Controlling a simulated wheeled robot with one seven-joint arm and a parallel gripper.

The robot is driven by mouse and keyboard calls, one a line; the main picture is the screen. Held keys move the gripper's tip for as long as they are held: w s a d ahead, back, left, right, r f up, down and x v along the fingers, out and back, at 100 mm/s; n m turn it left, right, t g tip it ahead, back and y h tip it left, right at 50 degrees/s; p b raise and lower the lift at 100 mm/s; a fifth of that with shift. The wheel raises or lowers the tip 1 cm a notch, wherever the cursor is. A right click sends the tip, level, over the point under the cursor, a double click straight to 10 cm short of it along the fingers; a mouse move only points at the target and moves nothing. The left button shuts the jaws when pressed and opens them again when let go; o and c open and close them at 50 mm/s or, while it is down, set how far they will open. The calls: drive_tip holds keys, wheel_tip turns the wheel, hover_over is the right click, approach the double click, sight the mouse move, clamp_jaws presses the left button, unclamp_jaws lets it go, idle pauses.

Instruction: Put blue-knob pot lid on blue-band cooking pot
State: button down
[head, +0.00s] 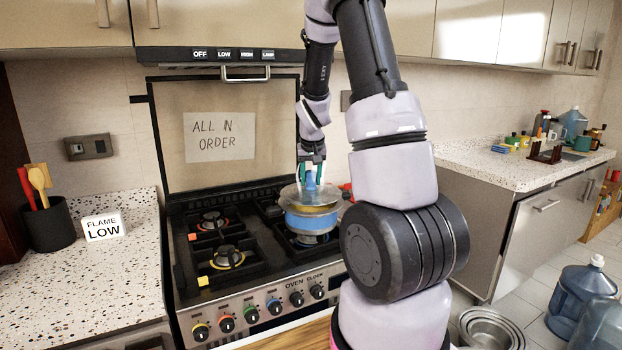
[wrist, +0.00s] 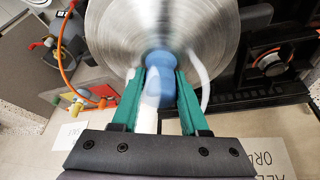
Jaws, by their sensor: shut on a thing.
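The blue-knob pot lid (wrist: 200,35) is a round metal disc with a blue knob (wrist: 158,75). My gripper (wrist: 160,82) has its green fingers shut on the knob. In the head view my gripper (head: 313,162) points down over the stove and holds the lid (head: 312,192) above the pot. The blue-band cooking pot (head: 310,220) stands on a right-hand burner. The lid appears just over its rim, slightly tilted; whether they touch I cannot tell. The lid hides the pot in the wrist view.
The stove (head: 240,245) has free left burners with coloured marks. A utensil holder (head: 48,225) and a "FLAME LOW" sign (head: 103,227) stand on the left counter. The range hood (head: 218,55) hangs above. Bottles and jars (head: 545,125) stand on the right counter.

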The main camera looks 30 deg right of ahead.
drive_tip(key=shift+f, duration=0.85)
drive_tip(key=shift+f, duration=0.4)
idle(0.8)
unclamp_jaws()
idle(0.3)
drive_tip(key=shift+r, duration=0.1)
idle(0.3)
drive_tip(key=v, duration=1)
drive_tip(key=shift+s+r, duration=0.15)
drive_tip(key=shift+r, duration=0.15)
idle(0.5)
